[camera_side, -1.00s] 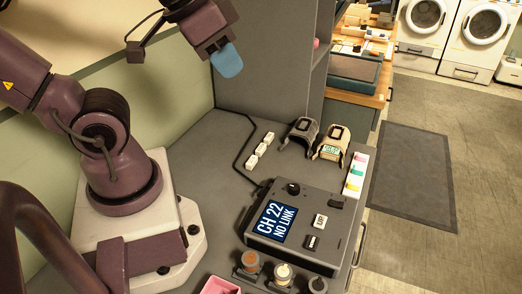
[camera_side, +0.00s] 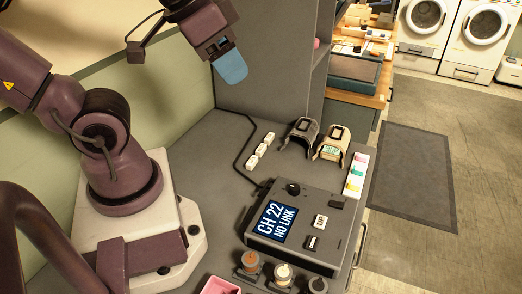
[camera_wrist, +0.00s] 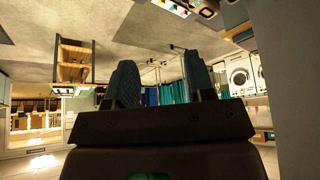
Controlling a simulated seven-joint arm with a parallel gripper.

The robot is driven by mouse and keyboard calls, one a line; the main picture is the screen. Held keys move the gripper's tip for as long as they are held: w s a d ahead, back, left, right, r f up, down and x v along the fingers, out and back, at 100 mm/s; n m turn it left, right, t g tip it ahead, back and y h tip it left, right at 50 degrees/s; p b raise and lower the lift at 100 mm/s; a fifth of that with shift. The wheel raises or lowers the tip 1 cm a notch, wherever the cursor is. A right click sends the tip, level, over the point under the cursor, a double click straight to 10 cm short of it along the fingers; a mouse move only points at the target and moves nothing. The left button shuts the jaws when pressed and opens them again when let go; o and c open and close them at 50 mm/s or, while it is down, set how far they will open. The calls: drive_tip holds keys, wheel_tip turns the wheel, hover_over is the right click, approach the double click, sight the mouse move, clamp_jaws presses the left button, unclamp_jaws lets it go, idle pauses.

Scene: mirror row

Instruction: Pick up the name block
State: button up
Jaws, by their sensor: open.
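Several small white blocks (camera_side: 262,149) lie in a short row on the grey bench, next to a dark cable; I cannot read any marking on them, so I cannot tell whether one is the name block. A white block marked UP (camera_side: 320,221) sits on the console. My gripper (camera_side: 230,68) is high above the back of the bench, well apart from the blocks. In the wrist view my gripper (camera_wrist: 163,88) shows two blue-grey fingers apart, with nothing between them.
The console (camera_side: 296,228) reads CH 22 NO LINK. Behind it stand two curved holders (camera_side: 329,148), one with a green label. A coloured strip (camera_side: 356,175) lies by the right edge. Knobs (camera_side: 283,275) and a pink tray (camera_side: 220,286) are in front. The bench middle is clear.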

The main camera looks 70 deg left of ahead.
drive_tip(key=w+a+f+n+g, duration=0.4)
drive_tip(key=w+a+f+g, duration=0.15)
drive_tip(key=a+f, duration=0.35)
drive_tip(key=n, duration=0.5)
approach(260, 148)
wheel_tip(260, 148, down, 9)
drive_tip(key=shift+w+f, duration=0.15)
drive_tip(key=shift+f, duration=0.05)
clamp_jaws()
